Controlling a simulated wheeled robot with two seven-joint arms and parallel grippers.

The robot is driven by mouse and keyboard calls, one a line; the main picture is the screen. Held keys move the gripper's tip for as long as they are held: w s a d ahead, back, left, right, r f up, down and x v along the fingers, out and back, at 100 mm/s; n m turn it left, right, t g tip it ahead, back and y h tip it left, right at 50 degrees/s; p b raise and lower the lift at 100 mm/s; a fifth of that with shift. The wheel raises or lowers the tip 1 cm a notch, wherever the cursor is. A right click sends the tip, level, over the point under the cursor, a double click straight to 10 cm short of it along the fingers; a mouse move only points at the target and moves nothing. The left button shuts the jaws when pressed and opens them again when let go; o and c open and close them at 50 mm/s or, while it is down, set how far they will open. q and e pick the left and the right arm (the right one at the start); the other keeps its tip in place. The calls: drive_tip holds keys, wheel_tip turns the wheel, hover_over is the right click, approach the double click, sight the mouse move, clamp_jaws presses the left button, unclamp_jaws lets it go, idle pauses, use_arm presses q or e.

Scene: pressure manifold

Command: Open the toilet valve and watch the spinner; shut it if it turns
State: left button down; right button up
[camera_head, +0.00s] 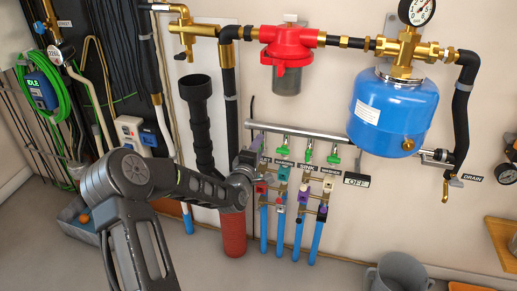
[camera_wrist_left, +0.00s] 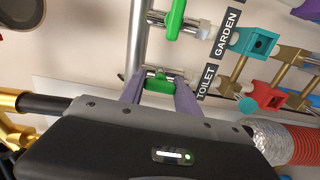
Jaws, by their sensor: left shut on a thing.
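My left gripper (camera_wrist_left: 158,92) has two purple fingers, one on each side of the green handle (camera_wrist_left: 158,84) of the toilet valve, and is shut on it. The TOILET label (camera_wrist_left: 206,82) is just right of the handle in the wrist view. How far the handle is turned is hard to tell. In the head view my left gripper (camera_head: 257,143) is at the left end of the valve row and mostly hides this valve. My right gripper is not shown.
The garden valve's green handle (camera_wrist_left: 175,18) is close beside my fingers. More green-handled valves (camera_head: 308,151) line the silver manifold pipe (camera_head: 300,131). An OFF sign (camera_head: 356,180) hangs at its right. A blue tank (camera_head: 393,112) and red filter (camera_head: 286,45) are above.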

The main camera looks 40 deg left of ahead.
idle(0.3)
use_arm(q)
drive_tip(key=c, duration=0.9)
unclamp_jaws()
drive_tip(key=p+v, duration=0.1)
drive_tip(key=v, duration=0.6)
drive_tip(key=shift+s+d, duration=0.1)
drive_tip(key=shift+s, duration=0.3)
